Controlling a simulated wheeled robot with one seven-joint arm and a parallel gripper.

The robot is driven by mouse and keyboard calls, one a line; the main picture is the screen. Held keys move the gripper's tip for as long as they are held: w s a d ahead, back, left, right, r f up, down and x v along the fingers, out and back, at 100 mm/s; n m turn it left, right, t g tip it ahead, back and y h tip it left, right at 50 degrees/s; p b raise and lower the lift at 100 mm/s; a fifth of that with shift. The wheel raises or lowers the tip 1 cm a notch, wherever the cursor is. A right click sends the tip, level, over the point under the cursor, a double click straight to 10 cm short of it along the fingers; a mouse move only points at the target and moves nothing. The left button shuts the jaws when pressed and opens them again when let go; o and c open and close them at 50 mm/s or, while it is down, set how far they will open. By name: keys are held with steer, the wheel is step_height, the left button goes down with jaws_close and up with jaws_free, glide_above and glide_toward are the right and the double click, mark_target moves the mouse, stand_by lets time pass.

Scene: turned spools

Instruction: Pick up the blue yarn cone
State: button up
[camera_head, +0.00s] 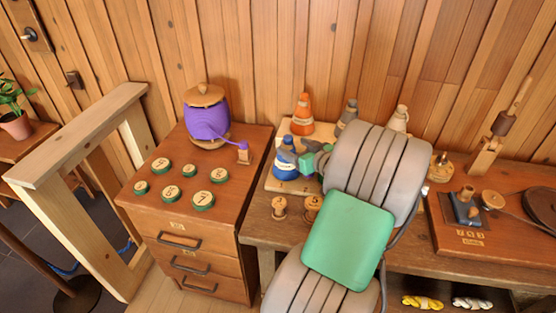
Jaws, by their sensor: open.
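The blue yarn cone (283,168) stands upright on a light wooden board (277,186) on the workbench, with a pale label on its front. My gripper (306,161) is open, with green jaw parts at the right side of the cone. I cannot tell whether a finger touches the cone or reaches around it. My arm covers the area to the right of it.
An orange cone (302,118), a grey cone (349,109) and a whitish cone (399,117) stand behind. Two small spools (280,205) are in front. A drawer cabinet (195,235) at left holds a purple yarn jar (207,121) and several numbered green discs (203,200).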

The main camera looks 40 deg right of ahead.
steer(key=shift+w+d, duration=0.1)
steer(key=shift+w, duration=0.35)
steer(key=x, duration=0.2)
steer(key=a+p+x, duration=0.1)
steer(key=x, duration=0.2)
steer(key=shift+w, duration=0.4)
steer(key=shift+w+d+f, duration=0.1)
steer(key=shift+w+f, duration=0.05)
steer(key=shift+w, duration=0.15)
steer(key=shift+s+f, duration=0.1)
jaws_close()
